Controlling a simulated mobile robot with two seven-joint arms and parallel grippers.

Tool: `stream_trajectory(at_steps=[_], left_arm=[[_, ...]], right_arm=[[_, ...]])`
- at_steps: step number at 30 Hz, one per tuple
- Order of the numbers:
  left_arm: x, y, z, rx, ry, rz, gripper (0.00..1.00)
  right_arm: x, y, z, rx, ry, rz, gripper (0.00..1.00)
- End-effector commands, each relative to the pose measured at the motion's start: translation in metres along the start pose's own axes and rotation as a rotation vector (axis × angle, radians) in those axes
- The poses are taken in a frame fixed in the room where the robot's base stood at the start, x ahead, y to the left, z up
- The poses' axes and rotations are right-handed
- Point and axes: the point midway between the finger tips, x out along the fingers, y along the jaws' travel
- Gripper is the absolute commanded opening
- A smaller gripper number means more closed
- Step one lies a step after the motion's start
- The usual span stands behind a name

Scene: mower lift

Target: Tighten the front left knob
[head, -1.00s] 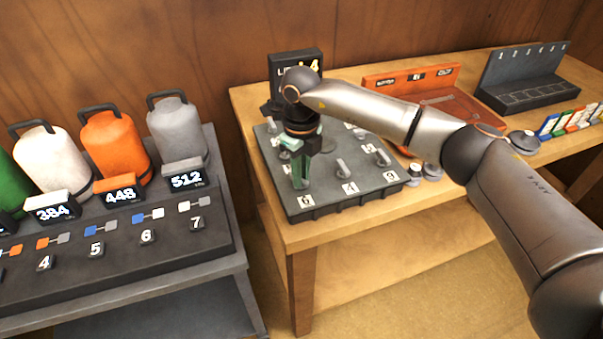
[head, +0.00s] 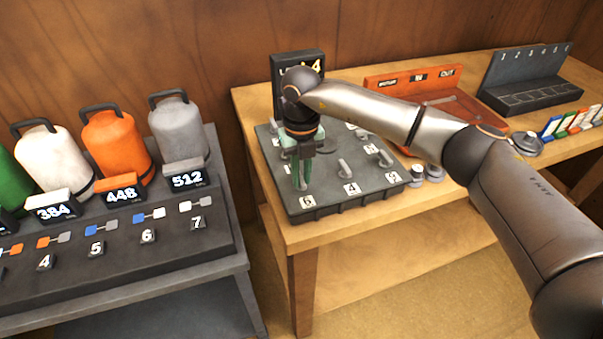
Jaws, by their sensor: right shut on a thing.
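A dark grey board (head: 345,205) with several upright grey knobs and white number tags lies on the wooden table. My right gripper (head: 300,186) points down over the front left of the board, just behind a number tag (head: 307,201). Its green fingers are shut on the front left knob, which they mostly hide. Other knobs stand free, such as one at the front middle (head: 346,168) and one at the right (head: 384,157). A dark display (head: 285,68) stands behind the board, partly hidden by my right arm. My left gripper is not in view.
An orange tray (head: 455,100) and a dark slotted rack (head: 530,85) stand to the right on the table. Small round pieces (head: 434,172) sit by the board's right edge. A dark bench (head: 190,255) with several coloured canisters is at left.

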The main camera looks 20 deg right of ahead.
Motion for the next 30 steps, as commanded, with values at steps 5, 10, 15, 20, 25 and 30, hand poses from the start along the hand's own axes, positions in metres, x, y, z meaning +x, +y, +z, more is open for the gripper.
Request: stream_trajectory(at_steps=[5, 10, 15, 20, 25, 30], left_arm=[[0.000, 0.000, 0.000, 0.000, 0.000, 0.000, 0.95], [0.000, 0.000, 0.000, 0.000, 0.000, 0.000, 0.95], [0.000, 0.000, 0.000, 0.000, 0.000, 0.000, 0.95], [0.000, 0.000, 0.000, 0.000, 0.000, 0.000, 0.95], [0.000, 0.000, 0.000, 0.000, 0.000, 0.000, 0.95], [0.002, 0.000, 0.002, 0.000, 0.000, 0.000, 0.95]], right_arm=[[-0.002, 0.000, 0.001, 0.005, -0.003, 0.001, 0.00], [-0.002, 0.000, 0.001, 0.005, -0.003, 0.001, 0.18], [-0.001, 0.000, 0.001, 0.004, -0.002, 0.001, 0.38], [-0.001, 0.000, 0.001, 0.003, -0.001, 0.001, 0.46], [-0.001, 0.000, 0.000, 0.002, -0.001, 0.001, 0.46], [-0.016, 0.000, 0.001, 0.002, -0.005, 0.002, 0.46]])
